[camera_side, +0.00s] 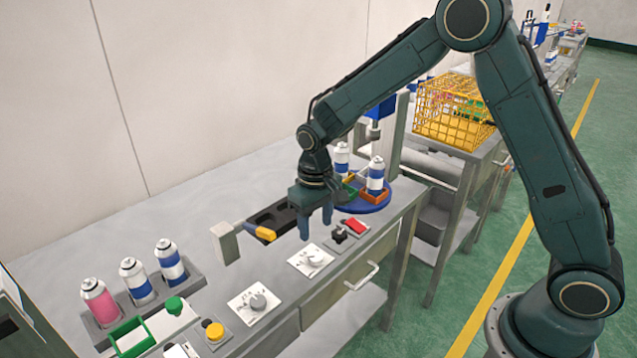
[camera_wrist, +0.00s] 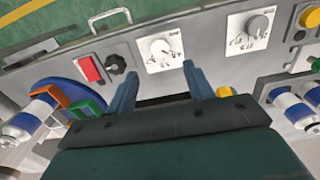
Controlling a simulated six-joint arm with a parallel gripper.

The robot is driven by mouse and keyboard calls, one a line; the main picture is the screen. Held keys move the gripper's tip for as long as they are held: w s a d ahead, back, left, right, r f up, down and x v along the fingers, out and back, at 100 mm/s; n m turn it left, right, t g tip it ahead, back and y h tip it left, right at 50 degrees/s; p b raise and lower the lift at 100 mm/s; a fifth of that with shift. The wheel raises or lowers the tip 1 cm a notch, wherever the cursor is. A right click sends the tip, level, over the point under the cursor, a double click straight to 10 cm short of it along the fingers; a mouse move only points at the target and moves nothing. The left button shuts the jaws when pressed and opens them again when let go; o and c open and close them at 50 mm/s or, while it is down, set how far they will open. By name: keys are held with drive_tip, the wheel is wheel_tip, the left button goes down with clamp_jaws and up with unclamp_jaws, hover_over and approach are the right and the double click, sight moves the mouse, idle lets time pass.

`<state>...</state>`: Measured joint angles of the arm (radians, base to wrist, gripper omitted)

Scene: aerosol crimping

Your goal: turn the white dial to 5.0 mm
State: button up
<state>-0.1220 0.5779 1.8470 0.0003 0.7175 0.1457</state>
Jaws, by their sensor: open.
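The white dial (camera_side: 313,258) sits on a white square plate on the bench front, in the middle of the side view. It also shows in the wrist view (camera_wrist: 160,47), at the top centre, with small printed marks that I cannot read. My gripper (camera_side: 315,227) points down above the bench, a little behind the dial and apart from it. In the wrist view my gripper (camera_wrist: 160,72) has its two fingers spread wide, with nothing between them, and the dial lies just beyond the tips. Its set value is too small to tell.
A grey dial (camera_side: 257,301) on a similar plate, a black knob (camera_side: 339,236) and a red switch (camera_side: 356,227) flank the white dial. A yellow-handled lever (camera_side: 265,233) stands behind. A blue turntable (camera_side: 366,205) holds cans. Several cans stand in a rack (camera_side: 186,280) at left.

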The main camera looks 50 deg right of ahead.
sight(316, 256)
drive_tip(key=shift+f, duration=4.4)
drive_tip(key=c, duration=1)
drive_tip(key=shift+m, duration=0.5)
drive_tip(key=m, duration=0.9)
